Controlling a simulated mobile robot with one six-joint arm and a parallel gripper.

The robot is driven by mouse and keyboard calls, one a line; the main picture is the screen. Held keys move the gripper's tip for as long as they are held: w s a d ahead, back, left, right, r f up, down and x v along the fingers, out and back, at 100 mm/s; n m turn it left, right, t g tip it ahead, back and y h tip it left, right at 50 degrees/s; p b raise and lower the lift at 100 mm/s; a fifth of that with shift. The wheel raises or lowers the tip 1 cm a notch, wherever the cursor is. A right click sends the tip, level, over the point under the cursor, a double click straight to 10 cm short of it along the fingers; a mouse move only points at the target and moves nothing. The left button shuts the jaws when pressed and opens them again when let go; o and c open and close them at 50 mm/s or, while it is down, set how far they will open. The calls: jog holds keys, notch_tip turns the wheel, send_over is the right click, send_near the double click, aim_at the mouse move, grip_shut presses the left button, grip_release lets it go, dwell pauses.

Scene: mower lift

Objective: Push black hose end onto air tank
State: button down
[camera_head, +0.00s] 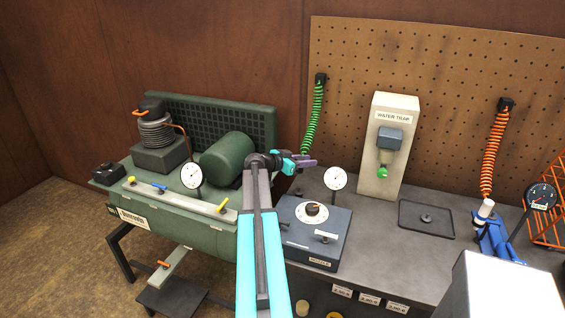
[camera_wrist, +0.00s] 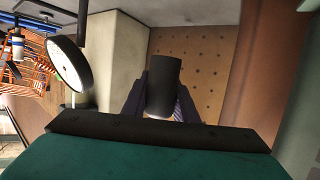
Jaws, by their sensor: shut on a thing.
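The air tank (camera_head: 175,228) is a long green cylinder at the left, with several coloured valve handles and a dial gauge (camera_head: 191,176) along its top. My gripper (camera_head: 306,162), with purple fingers, is beyond the tank's right end and apart from it, above the bench. In the wrist view my fingers (camera_wrist: 160,108) are shut on a black cylinder (camera_wrist: 163,82), which looks like the black hose end. The rest of that hose cannot be made out in either view. My arm hides the right end of the tank.
A blue-grey control box (camera_head: 316,248) with a knob and a gauge (camera_head: 335,180) stand near my arm. A water trap (camera_head: 386,150) stands on the bench behind. Green (camera_head: 313,120) and orange (camera_head: 493,150) coiled hoses hang from the pegboard (camera_head: 440,95).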

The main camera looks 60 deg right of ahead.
jog(key=w+a+r+n+t+h, duration=0.15)
jog(key=w+a, duration=0.25)
jog(key=w, duration=0.4)
jog(key=w+a+r+n+t, duration=0.2)
jog(key=w+a+t, duration=0.15)
jog(key=w, duration=0.35)
jog(key=w+a+r+n+t+h, duration=0.1)
jog(key=w+a+n+t, duration=0.1)
jog(key=w+a, duration=0.45)
jog(key=w+a+r+n+t+y, duration=0.1)
jog(key=w+a+n+t+y, duration=0.2)
jog(key=w+a+n+t, duration=1)
jog(key=w+a+r+n+y, duration=0.1)
jog(key=w+a+r+y, duration=0.2)
jog(key=a, duration=1.2)
jog(key=w+a+r+n+t+y, duration=0.1)
jog(key=w+a+y, duration=0.4)
jog(key=a, duration=1.1)
jog(key=w+a+r+n+y, duration=0.3)
jog(key=w+a, duration=0.5)
jog(key=a, duration=0.8)
notch_tip(320, 180, up, 2)
jog(key=shift+w+r+t+y+b, duration=0.1)
jog(key=shift+w+t+y+b, duration=0.3)
jog(key=shift+y, duration=0.15)
jog(key=shift+s+n, duration=0.1)
jog(key=shift+n, duration=0.15)
